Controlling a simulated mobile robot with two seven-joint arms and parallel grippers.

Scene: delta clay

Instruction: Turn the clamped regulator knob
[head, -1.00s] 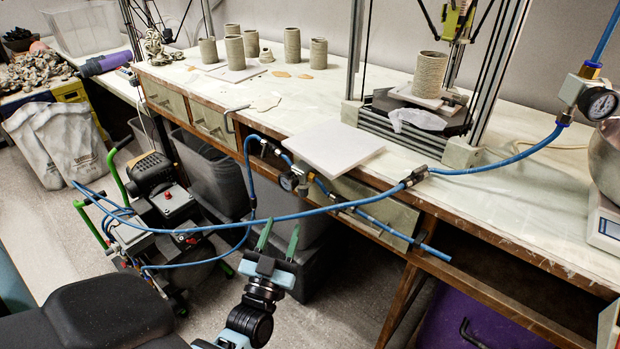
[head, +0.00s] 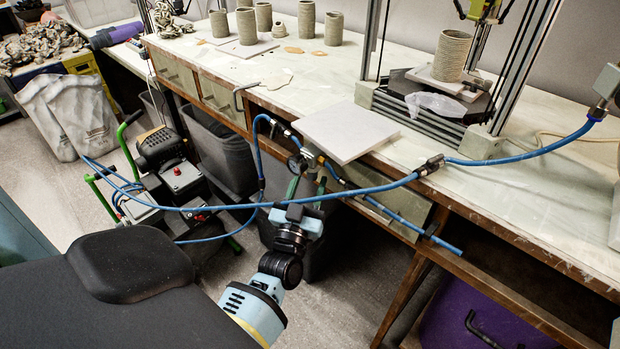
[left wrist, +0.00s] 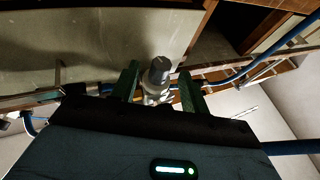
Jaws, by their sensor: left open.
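The regulator sits at the front edge of the workbench, and its round gauge (head: 297,163) shows in the head view just beyond my left gripper (head: 307,188). In the left wrist view its knob (left wrist: 159,69) is a dark grey cylinder on a metallic body. My left gripper's two green fingers (left wrist: 159,82) are open, one on each side of the knob. I cannot tell whether either finger touches it. In the head view the knob is not clearly visible. My right gripper is out of view.
Blue air hoses (head: 330,196) cross in front of the bench edge near my left gripper. A white board (head: 345,131) lies on the workbench (head: 480,185) just behind the regulator. A compressor (head: 170,160) stands on the floor to the left.

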